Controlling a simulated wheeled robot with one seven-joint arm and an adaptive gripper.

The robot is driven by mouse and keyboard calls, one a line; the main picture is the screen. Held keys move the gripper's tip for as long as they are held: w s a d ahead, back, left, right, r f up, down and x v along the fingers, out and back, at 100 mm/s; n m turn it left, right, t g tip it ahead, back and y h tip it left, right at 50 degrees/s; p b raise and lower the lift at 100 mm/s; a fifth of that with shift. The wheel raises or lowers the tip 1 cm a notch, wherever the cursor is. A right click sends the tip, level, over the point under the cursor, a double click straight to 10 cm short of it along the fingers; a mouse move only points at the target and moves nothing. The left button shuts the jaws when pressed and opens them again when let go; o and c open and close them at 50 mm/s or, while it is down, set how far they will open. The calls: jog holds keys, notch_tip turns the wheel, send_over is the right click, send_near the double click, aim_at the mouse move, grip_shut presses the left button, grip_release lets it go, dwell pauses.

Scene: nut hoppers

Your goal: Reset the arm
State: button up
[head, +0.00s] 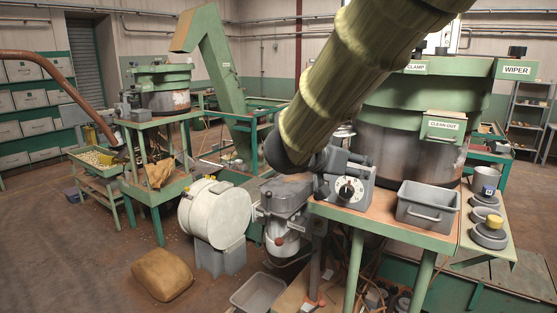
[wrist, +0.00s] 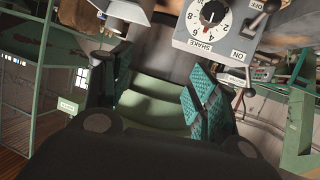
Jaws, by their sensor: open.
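My arm (head: 350,75) comes down from the top of the head view, in front of the right-hand green machine. Its dark far end is beside the grey dial box (head: 347,188). In the wrist view my gripper (wrist: 152,85) is open, with a wide gap between its dark fingers and nothing held. A teal ribbed pad shows on the right finger. The same dial box (wrist: 215,25) appears upside down at the top of the wrist view, marked SHAKE, with an ON/OFF lever (wrist: 262,18) to its right. The fingers appear apart from the box.
A grey bin (head: 427,207) and the large hopper drum (head: 400,140) stand on the right bench. A white round drum (head: 215,212) and a metal machine (head: 285,200) stand below the arm's end. A sack (head: 162,274) lies on the floor. Open floor is at the lower left.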

jog(key=w+d+f+n+y+b, duration=0.1)
jog(key=d+f+n, duration=0.1)
jog(key=f, duration=1)
jog(key=w+d+f+n+y+b, duration=0.1)
jog(key=d+f+b, duration=0.1)
jog(key=f, duration=1.1)
jog(key=s+f+n+y+b, duration=0.1)
jog(key=s+f, duration=0.2)
jog(key=f, duration=0.5)
jog(key=s+d+f+n+g+y+b, duration=0.1)
jog(key=s+f, duration=0.2)
jog(key=f, duration=0.6)
jog(key=s+f+n+y+b, duration=0.1)
jog(key=s+f, duration=0.2)
jog(key=f, duration=0.5)
jog(key=s+f+n+g+y+b, duration=0.2)
jog(key=s+f+g+y, duration=0.15)
jog(key=s+f, duration=1.3)
jog(key=s+f+g, duration=0.1)
jog(key=s+f, duration=0.2)
jog(key=s, duration=0.3)
jog(key=s+f+g+y+b, duration=0.1)
jog(key=s+f+g, duration=0.1)
jog(key=s, duration=0.5)
jog(key=s+f+g+b, duration=0.1)
jog(key=s+f, duration=0.4)
jog(key=s, duration=0.1)
jog(key=shift+s+d+g+y, duration=0.2)
jog(key=shift+d+g+y, duration=0.05)
jog(key=shift+g+y, duration=0.1)
